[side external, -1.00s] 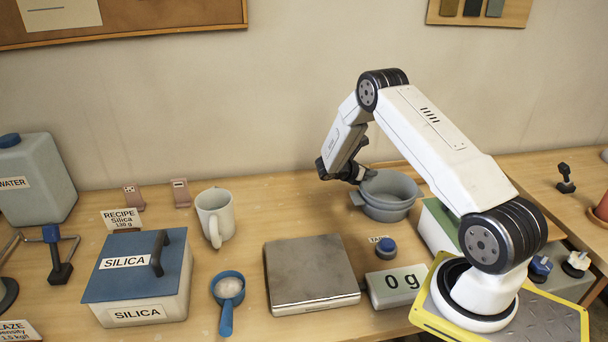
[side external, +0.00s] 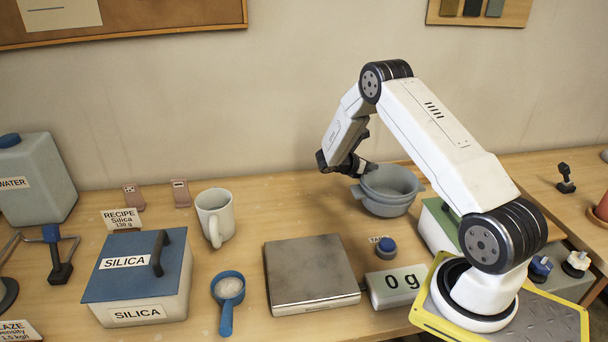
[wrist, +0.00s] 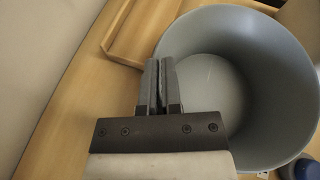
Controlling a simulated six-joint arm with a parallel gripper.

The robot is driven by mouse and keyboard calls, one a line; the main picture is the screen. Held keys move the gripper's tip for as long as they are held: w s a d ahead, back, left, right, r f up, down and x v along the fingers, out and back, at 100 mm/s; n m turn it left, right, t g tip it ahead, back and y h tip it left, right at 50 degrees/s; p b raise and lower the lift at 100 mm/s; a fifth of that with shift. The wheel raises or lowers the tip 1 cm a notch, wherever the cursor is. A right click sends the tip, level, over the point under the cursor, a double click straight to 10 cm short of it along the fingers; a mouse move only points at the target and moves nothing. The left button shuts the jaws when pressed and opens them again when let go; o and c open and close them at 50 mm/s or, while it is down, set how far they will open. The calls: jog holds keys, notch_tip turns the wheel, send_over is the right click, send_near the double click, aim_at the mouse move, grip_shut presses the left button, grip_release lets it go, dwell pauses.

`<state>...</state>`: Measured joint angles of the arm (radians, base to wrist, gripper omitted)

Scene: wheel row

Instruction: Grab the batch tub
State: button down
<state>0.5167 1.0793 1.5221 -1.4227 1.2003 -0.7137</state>
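The batch tub (side external: 389,205) is a round grey tub with small side lugs, at the back of the table, right of centre in the side view. It looks empty inside. My gripper (side external: 364,168) is at its left rim. In the wrist view the gripper's dark fingers (wrist: 160,80) are close together with the tub's near wall between them, and the tub (wrist: 270,60) opens out to the right. The tub appears slightly raised; the gap under it is hard to see.
A wooden tray edge (wrist: 125,50) lies close behind the tub. In front are a blue button (side external: 386,247), a scale plate (side external: 310,272) and its display (side external: 398,286) reading 0 g. A white mug (side external: 215,216) stands to the left. Table between mug and tub is clear.

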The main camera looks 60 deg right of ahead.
jog(key=shift+r, duration=3.9)
